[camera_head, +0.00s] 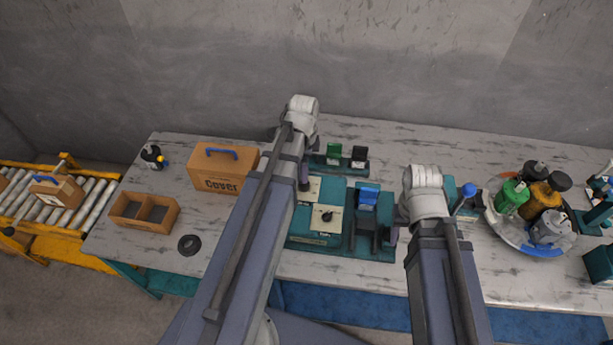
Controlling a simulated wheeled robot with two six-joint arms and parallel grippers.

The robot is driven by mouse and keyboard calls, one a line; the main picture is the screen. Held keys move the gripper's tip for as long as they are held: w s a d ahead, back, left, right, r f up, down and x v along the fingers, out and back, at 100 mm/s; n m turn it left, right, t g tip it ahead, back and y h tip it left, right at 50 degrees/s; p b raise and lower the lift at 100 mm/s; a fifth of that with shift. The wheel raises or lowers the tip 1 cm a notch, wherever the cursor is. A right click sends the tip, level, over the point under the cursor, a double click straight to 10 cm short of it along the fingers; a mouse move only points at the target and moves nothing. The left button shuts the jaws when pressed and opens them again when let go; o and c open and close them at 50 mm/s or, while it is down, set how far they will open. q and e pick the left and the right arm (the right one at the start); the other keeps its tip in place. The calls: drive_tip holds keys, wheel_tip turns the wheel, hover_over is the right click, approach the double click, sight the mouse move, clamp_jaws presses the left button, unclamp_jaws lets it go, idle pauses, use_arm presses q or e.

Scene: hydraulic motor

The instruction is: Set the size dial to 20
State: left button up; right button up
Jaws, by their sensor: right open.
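A teal machine (300,240) stands on the table in the middle. A cream dial plate (322,226) with a small dark knob is on its front part. A second cream plate (312,190) lies behind it, partly hidden by my left arm. The dial markings are too small to read. My left gripper (304,184) points down near the rear plate, mostly hidden by its own arm; its jaws cannot be made out.
A blue block (368,197) sits on the machine. Green and black pieces (334,152) stand behind. A round tray (512,236) with colored parts is right.

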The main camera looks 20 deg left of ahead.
sight(304, 185)
use_arm(q)
drive_tip(key=shift+s+f, duration=0.1)
drive_tip(key=f+b, duration=0.7)
drive_tip(key=b, duration=0.1)
drive_tip(key=shift+w+a+f, duration=0.1)
drive_tip(key=shift+w+f, duration=0.1)
drive_tip(key=shift+f, duration=0.15)
drive_tip(key=shift+r, duration=0.1)
clamp_jaws()
idle(0.3)
